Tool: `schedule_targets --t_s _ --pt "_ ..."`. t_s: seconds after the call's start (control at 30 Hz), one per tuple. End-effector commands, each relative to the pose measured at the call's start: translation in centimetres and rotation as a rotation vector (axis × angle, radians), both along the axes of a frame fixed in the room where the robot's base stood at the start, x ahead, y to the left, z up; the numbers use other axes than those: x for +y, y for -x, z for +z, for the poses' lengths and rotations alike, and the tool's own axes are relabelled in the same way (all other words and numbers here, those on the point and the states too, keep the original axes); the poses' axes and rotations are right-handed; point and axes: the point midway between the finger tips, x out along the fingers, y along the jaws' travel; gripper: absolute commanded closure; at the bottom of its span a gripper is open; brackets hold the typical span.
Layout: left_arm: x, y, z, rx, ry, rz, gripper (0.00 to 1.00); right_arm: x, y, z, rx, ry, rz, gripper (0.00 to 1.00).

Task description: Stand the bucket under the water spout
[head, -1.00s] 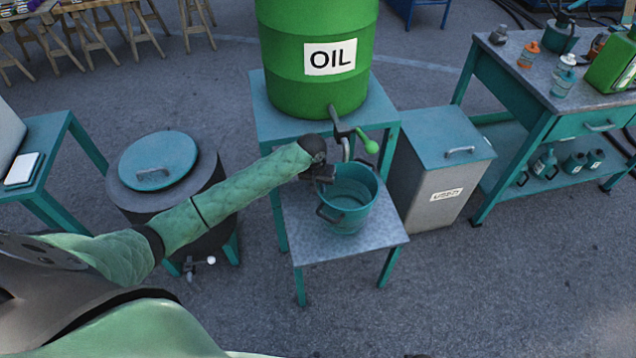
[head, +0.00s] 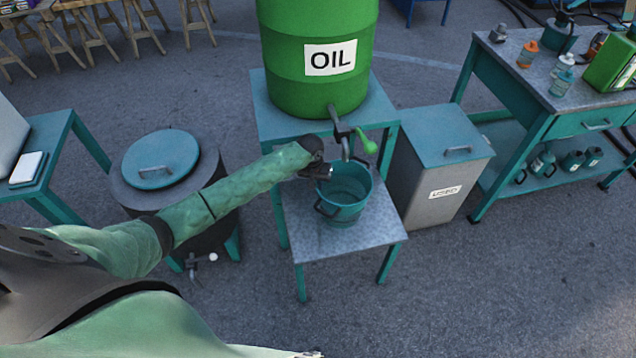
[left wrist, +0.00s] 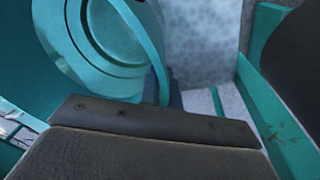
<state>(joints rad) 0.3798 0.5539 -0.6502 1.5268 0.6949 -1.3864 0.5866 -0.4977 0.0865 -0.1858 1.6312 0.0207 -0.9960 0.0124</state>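The teal bucket (head: 345,208) is upright on the small metal-topped table (head: 365,238), just in front of and below the spout (head: 346,147) of the green OIL drum (head: 305,80). I cannot tell whether its base touches the tabletop. My left gripper (head: 322,172) is at the bucket's upper left rim and appears shut on it. In the left wrist view the bucket's ringed inside (left wrist: 105,35) fills the upper left, and its rim runs down between the dark fingers (left wrist: 163,92). No spout here is labelled water. My right gripper is out of view.
A dark lidded vessel (head: 135,188) with a low tap (head: 196,265) stands at the left. A grey bin labelled USED (head: 430,190) stands right of the table. A workbench (head: 505,85) with bottles is at the right. The front floor is clear.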

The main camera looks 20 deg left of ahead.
Motion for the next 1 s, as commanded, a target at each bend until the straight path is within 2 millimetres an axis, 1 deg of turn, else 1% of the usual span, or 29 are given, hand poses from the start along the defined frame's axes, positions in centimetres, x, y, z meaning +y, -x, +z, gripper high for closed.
schedule_targets --t_s 0.13,0.27,0.53,0.67,0.77,0.8,0.9,1.0 --pt "0.0 0.0 -0.2 0.0 0.0 0.001 1.0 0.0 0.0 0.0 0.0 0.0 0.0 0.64" --pt "0.0 0.0 -0.2 0.0 0.0 0.001 0.75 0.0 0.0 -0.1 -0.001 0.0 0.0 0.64" --pt "0.0 0.0 -0.2 0.0 0.0 0.0 0.74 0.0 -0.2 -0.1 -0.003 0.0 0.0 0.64" --pt "0.0 0.0 0.4 -0.002 0.001 0.0 0.74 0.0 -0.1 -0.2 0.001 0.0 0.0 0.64" --pt "0.2 0.1 1.4 -0.002 0.001 0.0 0.74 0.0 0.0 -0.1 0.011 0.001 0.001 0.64" --pt "0.3 0.2 2.1 -0.002 0.001 0.0 0.74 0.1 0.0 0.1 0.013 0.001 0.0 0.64" --pt "0.4 0.4 3.9 -0.003 0.001 0.0 0.74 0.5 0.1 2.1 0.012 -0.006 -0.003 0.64" --pt "0.7 0.6 5.9 -0.004 0.0 -0.001 0.74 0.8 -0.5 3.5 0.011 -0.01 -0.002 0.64"
